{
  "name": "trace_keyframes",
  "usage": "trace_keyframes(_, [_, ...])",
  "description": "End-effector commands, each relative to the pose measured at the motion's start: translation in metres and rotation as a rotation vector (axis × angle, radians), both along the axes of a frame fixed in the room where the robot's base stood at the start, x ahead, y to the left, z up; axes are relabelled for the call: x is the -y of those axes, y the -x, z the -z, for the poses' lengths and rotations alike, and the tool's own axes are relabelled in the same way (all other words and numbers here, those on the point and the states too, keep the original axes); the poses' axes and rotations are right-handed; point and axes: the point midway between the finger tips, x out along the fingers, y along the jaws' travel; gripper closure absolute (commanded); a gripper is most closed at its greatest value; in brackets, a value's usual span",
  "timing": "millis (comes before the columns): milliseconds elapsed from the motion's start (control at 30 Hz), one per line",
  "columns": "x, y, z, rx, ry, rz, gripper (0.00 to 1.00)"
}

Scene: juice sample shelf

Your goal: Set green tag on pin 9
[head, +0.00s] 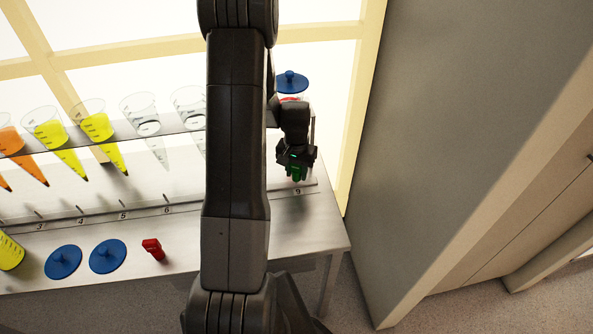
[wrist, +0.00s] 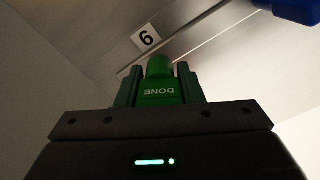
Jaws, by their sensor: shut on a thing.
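My gripper (head: 296,170) is shut on the green tag (head: 296,172), at the right end of the rack rail. In the wrist view the tag (wrist: 158,92) sits between the two fingers, with DONE on it upside down. The label 9 (head: 297,191) is on the rail just below the gripper in the head view. In the wrist view the label (wrist: 147,39) is just beyond the tag, upside down.
A blue lid (head: 291,82) tops a container behind my gripper. Clear, yellow and orange cones hang in the shelf (head: 180,122) to the left. Two blue lids (head: 62,262) (head: 107,256) and a red tag (head: 153,248) lie on the table front. A grey cabinet (head: 440,150) stands at right.

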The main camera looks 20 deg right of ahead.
Motion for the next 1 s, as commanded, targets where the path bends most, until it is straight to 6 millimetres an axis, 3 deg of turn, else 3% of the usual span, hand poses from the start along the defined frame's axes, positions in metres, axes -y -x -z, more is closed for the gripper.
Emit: trace_keyframes(1000, [0.000,0.000,0.012,0.000,0.000,0.000,0.88])
